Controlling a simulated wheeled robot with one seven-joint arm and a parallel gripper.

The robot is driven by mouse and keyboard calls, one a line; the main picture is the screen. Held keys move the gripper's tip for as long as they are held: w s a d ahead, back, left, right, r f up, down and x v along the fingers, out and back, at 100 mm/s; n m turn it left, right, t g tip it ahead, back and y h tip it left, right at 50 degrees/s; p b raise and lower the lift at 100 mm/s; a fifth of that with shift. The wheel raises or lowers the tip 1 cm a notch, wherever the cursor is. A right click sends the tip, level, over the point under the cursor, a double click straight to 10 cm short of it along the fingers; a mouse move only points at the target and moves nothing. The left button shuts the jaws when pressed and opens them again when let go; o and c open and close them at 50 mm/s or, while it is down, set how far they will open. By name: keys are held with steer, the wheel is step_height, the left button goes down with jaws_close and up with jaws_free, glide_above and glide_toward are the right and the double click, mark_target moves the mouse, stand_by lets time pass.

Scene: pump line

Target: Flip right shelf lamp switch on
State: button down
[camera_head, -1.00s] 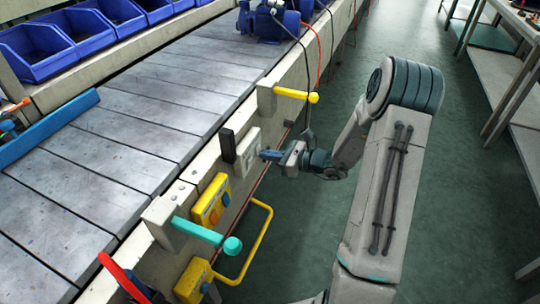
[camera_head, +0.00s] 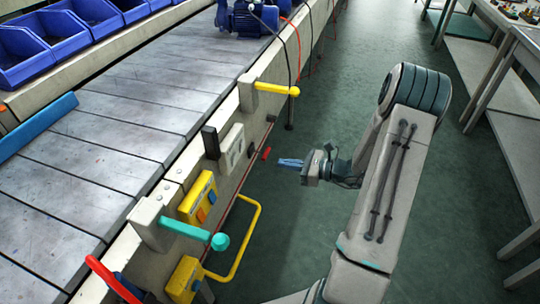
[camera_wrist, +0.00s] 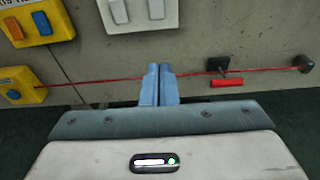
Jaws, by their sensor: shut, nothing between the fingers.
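A pale switch box (camera_head: 231,150) is on the side of the conveyor frame. In the wrist view, the switch box (camera_wrist: 140,27) is cut off by the top edge and shows two rockers, a left rocker (camera_wrist: 119,11) and a right rocker (camera_wrist: 156,9). Their tilt is hard to tell. My gripper (camera_head: 281,162) is off to the right of the box with a clear gap. In the wrist view, my gripper (camera_wrist: 158,70) has its blue fingers together and empty, below the box. No label marking the lamp switch is readable.
A red pull handle (camera_wrist: 226,82) hangs on a red cord right of my fingers. Yellow button boxes (camera_head: 198,197) and (camera_head: 185,280), a teal-knobbed lever (camera_head: 190,230), a yellow lever (camera_head: 275,89) and a yellow rail (camera_head: 250,240) project nearby. The aisle floor is open.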

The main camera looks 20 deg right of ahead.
steer(key=shift+s+d+f, duration=0.15)
steer(key=shift+s+d, duration=0.25)
steer(key=shift+d, duration=0.15)
steer(key=shift+s+d+f, duration=0.15)
steer(key=shift+s+d, duration=0.25)
steer(key=shift+d, duration=0.15)
steer(key=s+a+r+n+g+h+p, duration=0.2)
steer(key=s+a+r+n+g+p, duration=0.4)
steer(key=r, duration=0.4)
steer(key=s+a+r+n+g+h+p, duration=0.2)
steer(key=s+a+r+n+g+p, duration=0.35)
steer(key=r, duration=0.45)
steer(key=s+r+n+t+h+p, duration=0.2)
steer(key=s+r+n+h+p, duration=0.2)
steer(key=r, duration=0.5)
steer(key=s+r+n+t+h+p, duration=0.3)
steer(key=s+r+n+h+p, duration=0.1)
steer(key=r+n, duration=0.5)
steer(key=shift+s+d+r+h+p, duration=0.15)
steer(key=shift+s+d+h+p, duration=0.3)
steer(key=shift+h+p, duration=0.35)
steer(key=shift+d, duration=0.1)
